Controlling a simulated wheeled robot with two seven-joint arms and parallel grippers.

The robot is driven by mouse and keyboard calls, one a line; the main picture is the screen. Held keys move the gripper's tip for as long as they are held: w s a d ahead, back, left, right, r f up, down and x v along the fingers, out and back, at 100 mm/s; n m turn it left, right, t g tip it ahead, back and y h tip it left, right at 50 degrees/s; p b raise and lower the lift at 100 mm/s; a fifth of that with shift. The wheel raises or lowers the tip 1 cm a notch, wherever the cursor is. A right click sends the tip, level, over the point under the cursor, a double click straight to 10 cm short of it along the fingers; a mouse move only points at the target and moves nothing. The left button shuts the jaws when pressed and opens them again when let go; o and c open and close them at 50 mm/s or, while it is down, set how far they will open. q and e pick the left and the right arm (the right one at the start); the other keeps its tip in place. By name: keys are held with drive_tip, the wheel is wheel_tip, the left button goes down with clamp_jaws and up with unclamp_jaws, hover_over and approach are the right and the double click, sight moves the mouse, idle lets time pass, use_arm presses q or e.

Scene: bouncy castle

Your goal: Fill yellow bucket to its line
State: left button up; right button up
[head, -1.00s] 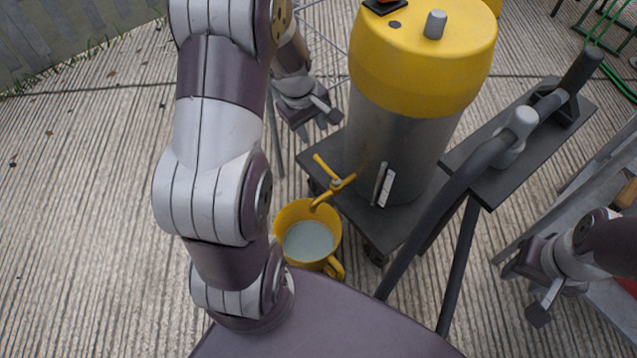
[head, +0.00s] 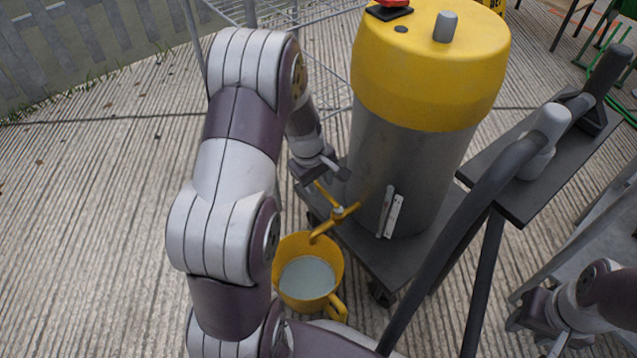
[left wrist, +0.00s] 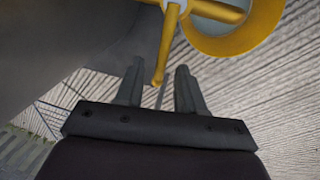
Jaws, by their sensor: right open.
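The yellow bucket (head: 296,247) stands on the ground under the yellow tap spout (head: 325,229). Greyish liquid (head: 307,278) lies inside it, below the rim; I cannot make out a line. The tap's yellow handle (head: 325,195) sticks up toward my left gripper (head: 322,172). In the left wrist view, my left gripper (left wrist: 158,88) is open, with the tip of the tap handle (left wrist: 168,42) between its fingers and gaps on both sides. The bucket (left wrist: 238,42) shows at the upper right there. My right gripper (head: 535,333) is open and empty at the lower right.
The grey tank with a yellow top (head: 425,75) stands on a dark cart (head: 375,255) beside the bucket. The cart's thick dark handle (head: 465,205) rises at the right. A metal fence (head: 95,50) stands at the back left. The ribbed ground at left is clear.

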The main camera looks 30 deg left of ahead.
use_arm(q)
clamp_jaws()
drive_tip(key=n+p, duration=0.1)
drive_tip(key=p, duration=0.1)
drive_tip(key=s+n+p, duration=0.1)
drive_tip(key=p, duration=0.2)
drive_tip(key=shift+s+a+n, duration=0.15)
drive_tip(key=shift+s+n, duration=0.1)
drive_tip(key=shift+n, duration=0.05)
unclamp_jaws()
drive_tip(key=shift+r, duration=0.1)
